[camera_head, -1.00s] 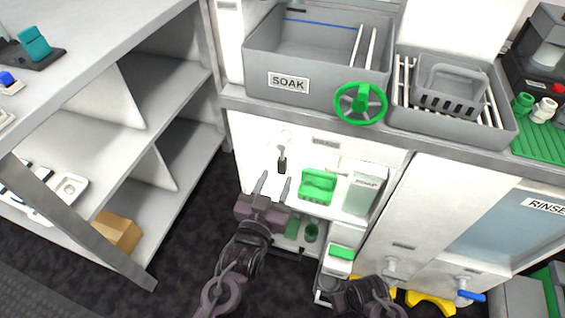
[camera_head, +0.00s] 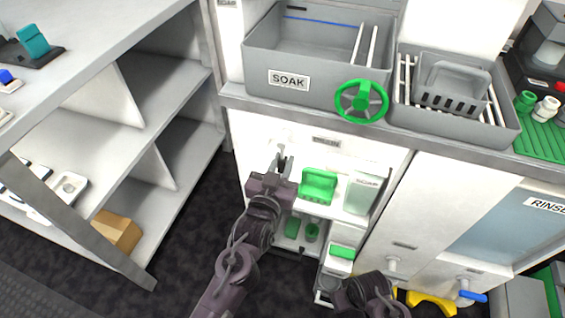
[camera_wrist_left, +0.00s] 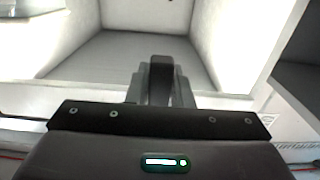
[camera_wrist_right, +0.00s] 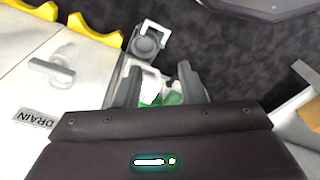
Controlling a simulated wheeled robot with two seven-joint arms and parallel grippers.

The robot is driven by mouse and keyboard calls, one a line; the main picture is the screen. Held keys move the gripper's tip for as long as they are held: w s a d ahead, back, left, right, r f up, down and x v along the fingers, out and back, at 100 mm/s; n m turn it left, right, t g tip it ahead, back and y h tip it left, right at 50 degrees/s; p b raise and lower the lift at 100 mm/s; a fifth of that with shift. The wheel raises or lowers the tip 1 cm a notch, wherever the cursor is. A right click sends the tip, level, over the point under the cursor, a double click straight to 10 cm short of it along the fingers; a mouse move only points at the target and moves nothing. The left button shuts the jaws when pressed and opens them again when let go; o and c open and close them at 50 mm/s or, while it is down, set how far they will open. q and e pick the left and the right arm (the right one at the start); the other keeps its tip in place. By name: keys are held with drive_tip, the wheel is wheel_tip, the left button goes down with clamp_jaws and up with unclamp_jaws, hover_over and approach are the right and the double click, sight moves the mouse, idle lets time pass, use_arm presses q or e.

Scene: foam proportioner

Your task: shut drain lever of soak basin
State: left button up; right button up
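The grey soak basin (camera_head: 330,75) with its SOAK label stands on the counter in the head view.
A green handwheel (camera_head: 361,101) sits on the basin's front. A green holder (camera_head: 319,186) and a pale container (camera_head: 362,194) stand just right of my left gripper. A grey shelf unit (camera_head: 178,150) is on the left. Another valve (camera_wrist_right: 50,70) with a DRAIN label is near my right gripper.

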sight(257, 125)
use_arm(q)
clamp_jaws()
use_arm(e)
drive_tip(key=shift+w, duration=0.1)
